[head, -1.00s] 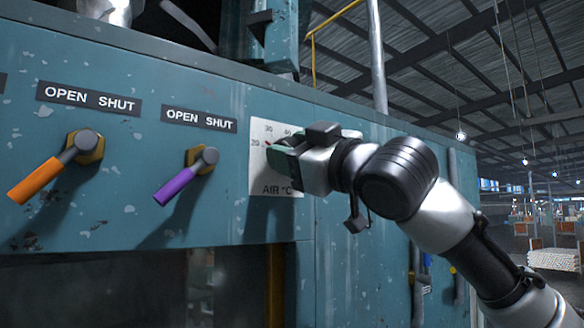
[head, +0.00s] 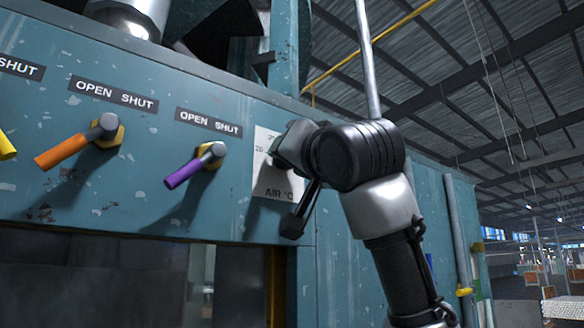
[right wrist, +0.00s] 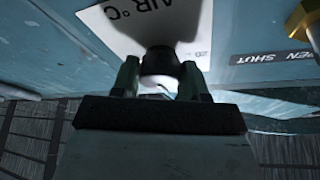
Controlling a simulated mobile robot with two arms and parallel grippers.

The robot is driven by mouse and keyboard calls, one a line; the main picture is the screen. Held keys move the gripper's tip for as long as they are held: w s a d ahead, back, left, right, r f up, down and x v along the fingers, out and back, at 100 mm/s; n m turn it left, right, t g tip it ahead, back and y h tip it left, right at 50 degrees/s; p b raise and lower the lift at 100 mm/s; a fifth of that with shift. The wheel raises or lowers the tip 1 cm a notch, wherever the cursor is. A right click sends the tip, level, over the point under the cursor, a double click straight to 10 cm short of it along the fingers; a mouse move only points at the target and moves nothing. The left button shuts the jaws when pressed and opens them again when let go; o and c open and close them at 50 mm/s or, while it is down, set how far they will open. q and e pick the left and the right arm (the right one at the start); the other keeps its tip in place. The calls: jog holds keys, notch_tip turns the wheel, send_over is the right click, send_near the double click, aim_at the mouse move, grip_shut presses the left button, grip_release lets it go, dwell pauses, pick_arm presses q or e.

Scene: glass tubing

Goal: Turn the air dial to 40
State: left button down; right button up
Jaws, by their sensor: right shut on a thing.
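The air dial has a white plate (head: 265,180) marked "AIR °C" on the teal panel, right of the levers. My right gripper (head: 287,148) is at the plate, and its hand and wrist cover most of the scale. In the right wrist view, the two green fingers (right wrist: 158,72) are shut on the dark round dial knob (right wrist: 161,61), one on each side. The white plate (right wrist: 115,25) with "°C" and a "20" shows behind it. The pointer and the 40 mark are hidden, so the setting cannot be read. My left gripper is not in view.
A purple lever (head: 190,170), an orange lever (head: 72,147) and a yellow lever (head: 6,147) stick out left of the dial, under "OPEN SHUT" labels. A dark opening (head: 110,285) lies below. A vertical pipe (head: 366,60) rises behind my right arm.

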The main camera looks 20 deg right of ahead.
jog(key=m, duration=0.2)
jog(key=m+h, duration=0.1)
jog(key=shift+a+f+m+g+h+b, duration=0.1)
jog(key=shift+a+m+g+h+b, duration=0.05)
jog(key=shift+m+g+h+b, duration=0.2)
jog(key=shift+m+g+h, duration=0.25)
jog(key=shift+m+h, duration=0.4)
jog(key=shift+m, duration=1.4)
jog(key=o, duration=0.9)
jog(key=shift+s+d, duration=0.1)
jog(key=shift+d, duration=0.1)
